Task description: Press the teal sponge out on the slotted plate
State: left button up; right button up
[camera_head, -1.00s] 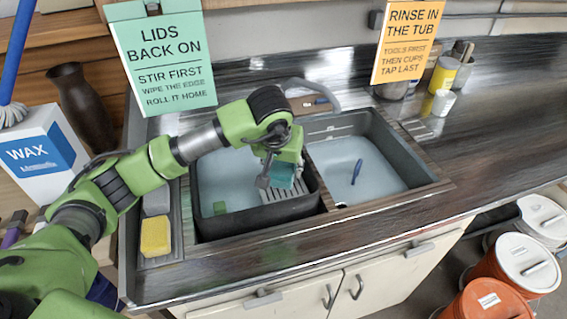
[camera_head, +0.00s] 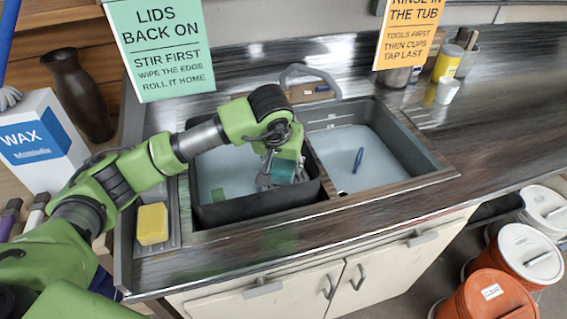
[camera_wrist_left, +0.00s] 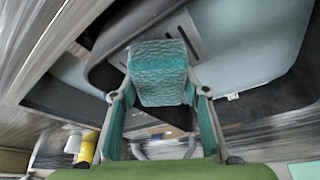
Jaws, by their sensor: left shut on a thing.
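The teal sponge (camera_head: 283,171) is held in my left gripper (camera_head: 275,177) over the right side of the left basin. In the left wrist view, the sponge (camera_wrist_left: 158,72) sits between the two fingers of my left gripper (camera_wrist_left: 160,92), which is shut on it. The slotted plate (camera_wrist_left: 189,34) shows partly behind the sponge in the wrist view, with dark slots. The sponge hides part of it, and I cannot tell whether the two touch. My right gripper is not in view.
The right basin (camera_head: 402,202) holds water and a blue tool (camera_head: 358,160). A yellow sponge (camera_head: 152,224) lies left of the sink. A tap (camera_head: 312,70) stands behind.

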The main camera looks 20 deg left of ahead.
pick_arm(q)
jog(key=shift+f, duration=0.1)
jog(key=shift+f+b, duration=0.7)
jog(key=shift+b, duration=0.05)
dwell(0.7)
jog(key=shift+s+f+b, duration=0.1)
jog(key=shift+f+b, duration=0.25)
jog(key=shift+f, duration=0.05)
dwell(0.3)
dwell(0.6)
jog(key=shift+f+b, duration=0.2)
jog(key=shift+b, duration=0.55)
dwell(2.0)
jog(key=shift+r, duration=0.1)
dwell(0.4)
jog(key=shift+r+p, duration=1.45)
jog(key=shift+r, duration=2.1)
